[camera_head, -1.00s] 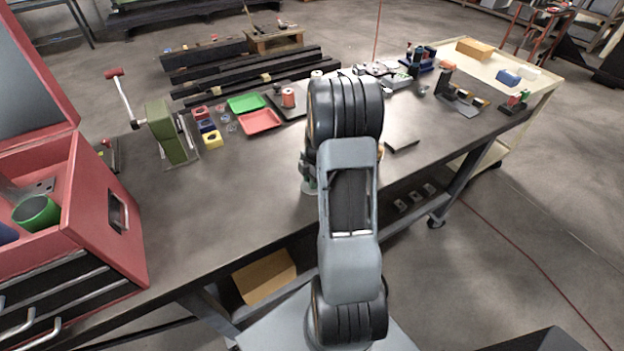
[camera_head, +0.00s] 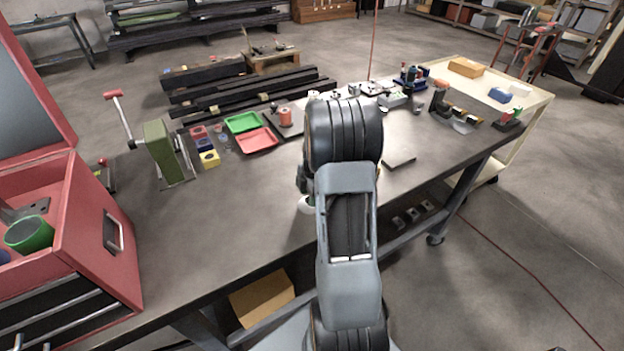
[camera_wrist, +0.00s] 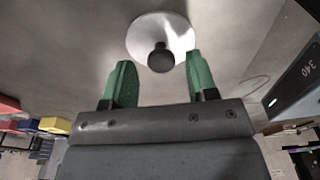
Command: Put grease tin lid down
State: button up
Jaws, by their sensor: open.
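The grease tin lid is a pale round disc (camera_wrist: 178,28) with a dark knob (camera_wrist: 160,57), seen in the wrist view. It appears to lie flat on the grey bench top. My gripper (camera_wrist: 160,70) has green fingers spread apart, one on each side of the knob, with visible gaps, so it holds nothing. In the head view, a pale edge of the lid (camera_head: 306,205) shows just left of my arm, which hides most of the gripper. I cannot identify the tin itself.
The bench top (camera_head: 240,215) is clear left of the lid. A red tray (camera_head: 257,140), a green tray (camera_head: 242,122) and small coloured blocks lie farther back. A red toolbox (camera_head: 95,235) stands at left, and a dark flat plate (camera_head: 399,160) lies right of my arm.

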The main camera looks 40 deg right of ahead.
notch_tip(320, 180, up, 10)
jog(key=d+f+b, duration=0.1)
jog(key=s+a+r+m+t+h, duration=0.1)
jog(key=s+a+r+m, duration=0.1)
jog(key=a+r+m, duration=0.3)
jog(key=s+a+r+m+t, duration=0.1)
jog(key=s+a+r+m, duration=0.1)
jog(key=a, duration=0.5)
jog(key=s+a+r+m+t, duration=0.1)
jog(key=s+a+m+t, duration=0.1)
jog(key=s+a+m, duration=0.6)
jog(key=shift+s+a+r+m, duration=0.15)
jog(key=shift+s+a+m, duration=0.15)
jog(key=shift+a+m, duration=0.55)
jog(key=shift+a, duration=0.1)
jog(key=shift+c, duration=0.2)
